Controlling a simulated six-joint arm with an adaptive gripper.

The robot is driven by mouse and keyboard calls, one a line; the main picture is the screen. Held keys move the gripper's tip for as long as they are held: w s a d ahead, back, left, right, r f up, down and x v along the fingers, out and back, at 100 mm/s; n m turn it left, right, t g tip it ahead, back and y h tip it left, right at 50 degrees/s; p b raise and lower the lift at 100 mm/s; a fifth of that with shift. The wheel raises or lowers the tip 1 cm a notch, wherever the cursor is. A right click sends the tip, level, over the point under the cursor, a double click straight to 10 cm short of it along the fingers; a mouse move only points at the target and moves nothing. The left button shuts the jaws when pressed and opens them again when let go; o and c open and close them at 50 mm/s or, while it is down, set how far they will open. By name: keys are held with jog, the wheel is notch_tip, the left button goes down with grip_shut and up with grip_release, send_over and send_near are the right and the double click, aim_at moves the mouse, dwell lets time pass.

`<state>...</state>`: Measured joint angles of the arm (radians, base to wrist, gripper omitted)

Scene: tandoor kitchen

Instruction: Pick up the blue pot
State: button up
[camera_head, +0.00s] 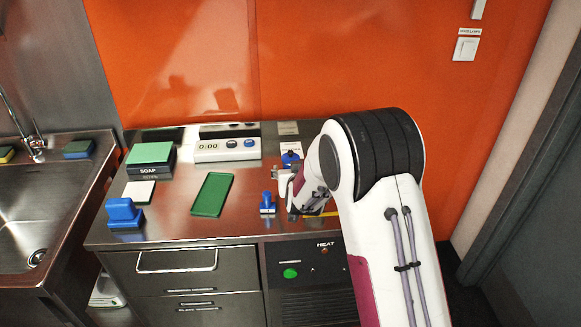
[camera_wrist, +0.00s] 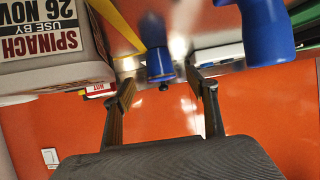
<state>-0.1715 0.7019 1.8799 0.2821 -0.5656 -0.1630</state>
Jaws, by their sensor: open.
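A small blue object, which I take to be the blue pot, stands at the back of the steel counter in the head view (camera_head: 291,160), partly hidden by my arm. In the wrist view, a blue object with a dark knob (camera_wrist: 160,65) shows between and beyond my fingertips; it looks like the same one. My gripper (camera_head: 284,178) is low over the counter, in front of it. In the wrist view my gripper (camera_wrist: 162,84) is open, its fingers apart with nothing gripped. A larger blue handled object (camera_wrist: 268,30) shows at the right; it is likely the blue stamp-like piece (camera_head: 267,203).
A container labelled SPINACH (camera_wrist: 45,45) is close at the left in the wrist view. On the counter are a green tray (camera_head: 212,194), a timer (camera_head: 227,150), a SOAP box (camera_head: 151,160) and another blue block (camera_head: 125,213). The orange wall (camera_head: 350,60) is behind.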

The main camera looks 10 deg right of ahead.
jog(key=shift+w+f, duration=0.15)
jog(key=shift+f, duration=0.15)
jog(key=shift+w, duration=0.1)
jog(key=shift+x, duration=1.2)
jog(key=shift+x, duration=2.6)
jog(key=shift+r, duration=0.1)
jog(key=shift+c, duration=0.5)
jog(key=c, duration=1.2)
jog(key=shift+c, duration=0.6)
